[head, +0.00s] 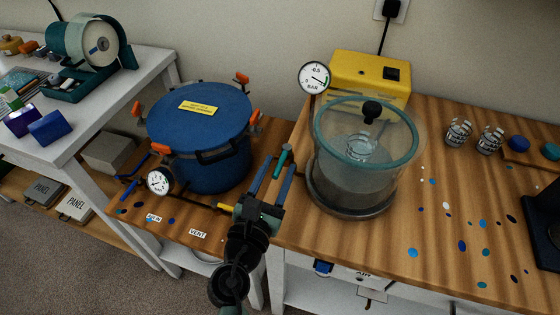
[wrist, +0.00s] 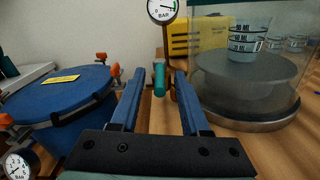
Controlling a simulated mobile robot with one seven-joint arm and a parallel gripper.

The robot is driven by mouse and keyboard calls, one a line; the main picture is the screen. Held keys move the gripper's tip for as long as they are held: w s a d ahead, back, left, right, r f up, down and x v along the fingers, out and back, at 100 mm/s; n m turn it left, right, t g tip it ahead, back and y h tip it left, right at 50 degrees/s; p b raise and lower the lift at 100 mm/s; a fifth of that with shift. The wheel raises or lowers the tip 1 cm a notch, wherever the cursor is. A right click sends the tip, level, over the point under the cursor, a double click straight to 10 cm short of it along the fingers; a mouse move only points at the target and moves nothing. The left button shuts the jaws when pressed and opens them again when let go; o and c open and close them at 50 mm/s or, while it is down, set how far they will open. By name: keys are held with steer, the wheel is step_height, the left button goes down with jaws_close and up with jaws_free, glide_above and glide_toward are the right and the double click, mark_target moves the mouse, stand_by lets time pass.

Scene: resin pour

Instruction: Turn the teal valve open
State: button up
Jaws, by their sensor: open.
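The teal valve (head: 282,162) shows as a short teal handle between the blue pressure pot and the glass chamber. In the wrist view its handle (wrist: 159,79) stands roughly upright, below the vacuum gauge. My gripper (head: 276,170) is open, with its two blue fingers on either side of the handle. In the wrist view the fingertips (wrist: 160,74) flank the handle, with a visible gap on each side. I cannot tell how deep the handle lies between them. The valve's body and pipe are mostly hidden.
The blue pot (head: 205,130) with orange clamps stands close on the left. The glass chamber (head: 365,160) stands close on the right, holding a cup (head: 360,148). A gauge (head: 313,77) and yellow pump (head: 370,75) are behind. Small jars (head: 458,133) stand farther right.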

steer(key=shift+x, duration=1)
jaws_close()
stand_by(0.8)
